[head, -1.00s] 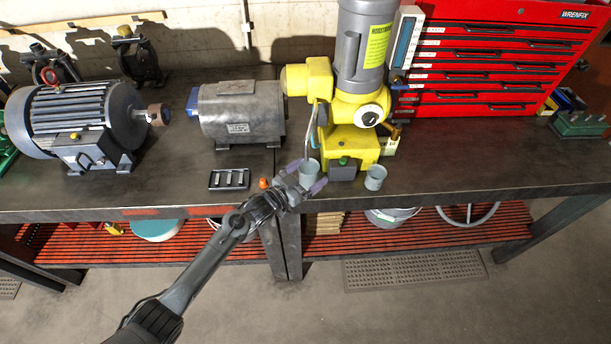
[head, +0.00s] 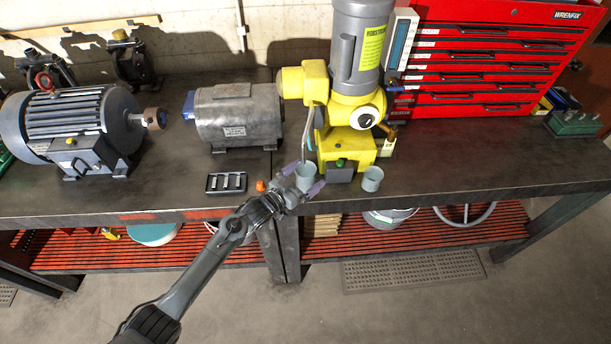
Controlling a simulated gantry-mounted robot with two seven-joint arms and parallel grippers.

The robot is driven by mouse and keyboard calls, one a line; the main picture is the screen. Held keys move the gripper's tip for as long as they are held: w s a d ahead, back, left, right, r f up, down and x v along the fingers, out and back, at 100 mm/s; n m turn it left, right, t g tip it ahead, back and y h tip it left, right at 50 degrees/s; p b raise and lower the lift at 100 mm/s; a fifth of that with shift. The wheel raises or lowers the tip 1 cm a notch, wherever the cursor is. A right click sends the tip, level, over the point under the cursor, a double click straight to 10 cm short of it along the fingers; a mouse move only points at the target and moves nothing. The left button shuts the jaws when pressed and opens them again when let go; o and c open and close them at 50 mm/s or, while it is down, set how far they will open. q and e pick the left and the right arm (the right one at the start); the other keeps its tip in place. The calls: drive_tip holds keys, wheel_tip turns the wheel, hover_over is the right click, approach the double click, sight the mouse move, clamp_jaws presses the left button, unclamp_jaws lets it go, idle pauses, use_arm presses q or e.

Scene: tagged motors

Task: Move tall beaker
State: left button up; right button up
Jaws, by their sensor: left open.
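Two grey beakers stand upright near the front edge of the workbench (head: 130,200). The left beaker (head: 306,177) looks slightly taller than the right beaker (head: 372,179), but I cannot be sure which is the tall one. My left gripper (head: 303,178) reaches in from the front with its purple-tipped fingers apart, one on each side of the left beaker. I cannot tell whether either finger touches it. The right beaker stands apart from the gripper. My right gripper is not in view.
A yellow and grey machine (head: 345,150) stands close behind the beakers. An orange-topped object (head: 261,186) and a black tray of metal pieces (head: 227,182) lie left of the gripper. Motors fill the left side, and a red tool chest (head: 490,60) the back right. The bench's right front is clear.

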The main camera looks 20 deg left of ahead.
use_arm(q)
drive_tip(key=v, duration=1.1)
drive_tip(key=shift+p, duration=0.45)
drive_tip(key=shift+w, duration=0.1)
